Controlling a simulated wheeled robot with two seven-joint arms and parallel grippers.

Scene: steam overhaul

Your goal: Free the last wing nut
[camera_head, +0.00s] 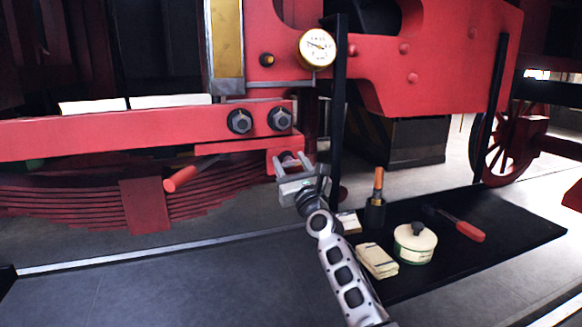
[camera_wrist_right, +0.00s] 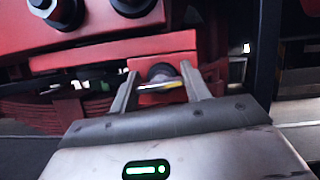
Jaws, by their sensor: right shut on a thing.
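My right gripper (camera_head: 293,163) reaches up from below to the red bracket under the engine's red beam. In the right wrist view its two fingers (camera_wrist_right: 160,76) stand on either side of a small dark round fastener with a shiny yellowish bar across it, the wing nut (camera_wrist_right: 173,85). The fingers are shut on it, with the red bracket (camera_wrist_right: 150,98) right behind. In the head view the gripper mostly hides the wing nut. I cannot tell whether the nut is still threaded on. My left gripper is not in view.
Two large hex bolts (camera_head: 240,121) sit on the beam above. A red-orange handle (camera_head: 180,179) sticks out at left. A dark vertical bar (camera_head: 338,110) stands just right.

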